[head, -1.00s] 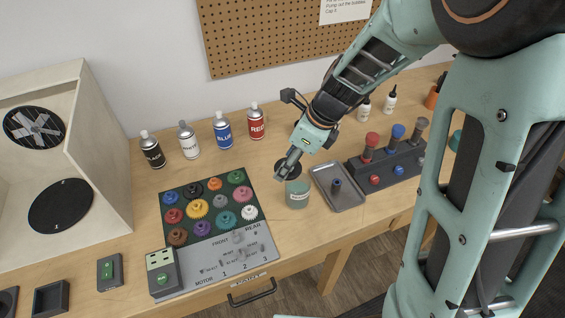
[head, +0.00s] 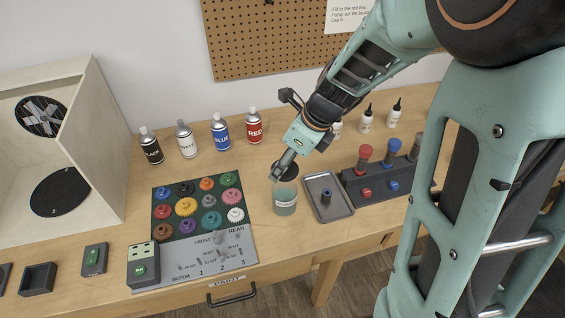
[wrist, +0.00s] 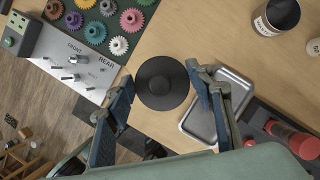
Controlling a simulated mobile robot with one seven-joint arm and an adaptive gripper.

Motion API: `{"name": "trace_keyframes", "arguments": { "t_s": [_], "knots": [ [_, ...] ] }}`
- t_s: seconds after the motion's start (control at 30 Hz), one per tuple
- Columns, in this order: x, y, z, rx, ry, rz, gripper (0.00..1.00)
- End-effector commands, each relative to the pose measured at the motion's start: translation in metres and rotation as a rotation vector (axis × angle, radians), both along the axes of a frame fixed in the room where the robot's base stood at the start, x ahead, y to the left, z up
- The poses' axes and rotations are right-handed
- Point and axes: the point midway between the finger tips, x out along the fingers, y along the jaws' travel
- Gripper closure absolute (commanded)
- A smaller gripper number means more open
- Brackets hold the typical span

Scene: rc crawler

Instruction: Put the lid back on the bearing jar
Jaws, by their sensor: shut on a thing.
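The bearing jar (head: 285,204) is a small pale green jar with a light label, upright on the bench left of the metal tray. The lid is a round black disc (head: 289,168) with a raised centre, just behind and above the jar's mouth in the head view. It also shows in the wrist view as a black disc (wrist: 162,84) between my fingertips. My gripper (head: 277,177) is shut on the lid near the jar. The lid hides the jar in the wrist view. I cannot tell whether the lid touches the jar.
The metal tray (head: 340,209) with a small dark part stands close on the right. The dark block with red and blue knobs (head: 368,188) is beyond it. A gear board (head: 162,212) lies to the left. Several spray cans (head: 220,133) stand behind.

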Motion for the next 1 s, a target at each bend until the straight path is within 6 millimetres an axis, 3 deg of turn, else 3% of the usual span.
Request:
{"name": "trace_keyframes", "arguments": {
  "t_s": [0.27,0.8,1.0],
  "knots": [
    [0.0,0.0,-0.011,0.0,0.0,-0.002,0.67],
    [0.0,0.0,-0.057,0.0,0.001,-0.002,0.67],
    [0.0,0.0,-0.064,0.001,-0.001,-0.002,0.67]
  ]
}}
